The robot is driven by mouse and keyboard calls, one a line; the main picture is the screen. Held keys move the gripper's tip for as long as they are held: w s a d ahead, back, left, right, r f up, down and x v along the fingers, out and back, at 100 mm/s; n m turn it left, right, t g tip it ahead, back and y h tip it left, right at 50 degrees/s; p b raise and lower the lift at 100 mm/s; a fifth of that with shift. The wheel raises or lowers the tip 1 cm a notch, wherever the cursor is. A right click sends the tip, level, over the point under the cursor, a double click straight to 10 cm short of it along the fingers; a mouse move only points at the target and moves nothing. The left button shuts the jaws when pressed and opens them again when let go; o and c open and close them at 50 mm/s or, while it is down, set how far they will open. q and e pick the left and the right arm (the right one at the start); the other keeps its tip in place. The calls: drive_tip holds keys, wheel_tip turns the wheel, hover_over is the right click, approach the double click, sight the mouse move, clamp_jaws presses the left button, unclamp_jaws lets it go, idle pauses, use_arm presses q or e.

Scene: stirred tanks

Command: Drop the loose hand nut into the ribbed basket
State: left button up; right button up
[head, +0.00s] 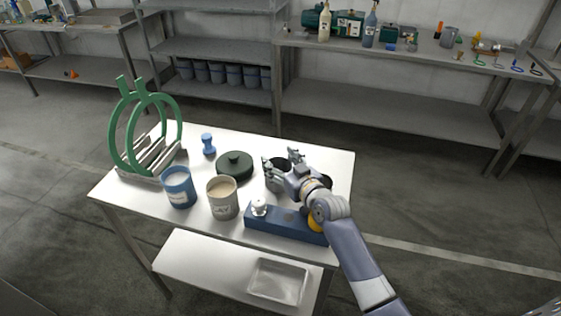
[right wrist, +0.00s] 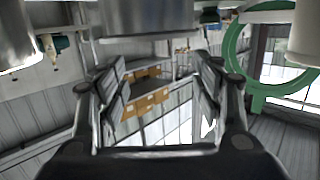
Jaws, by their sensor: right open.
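My right gripper (head: 267,162) is open above the right half of the white table (head: 335,165). Its two fingers also show in the right wrist view (right wrist: 163,95), spread apart with nothing between them. A dark round container (head: 276,184), partly hidden by the gripper, stands just below the fingers; I cannot tell whether it is the ribbed basket. I cannot clearly make out the loose hand nut. A small blue waisted piece (head: 208,146) stands at the back of the table, left of the gripper. My left gripper is not in view.
A green ring rack (head: 122,128) stands at the table's left. A blue block (head: 275,222) lies at the front.

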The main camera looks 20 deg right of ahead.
wheel_tip(320, 180, up, 10)
idle(0.4)
drive_tip(key=shift+f, duration=0.15)
idle(0.6)
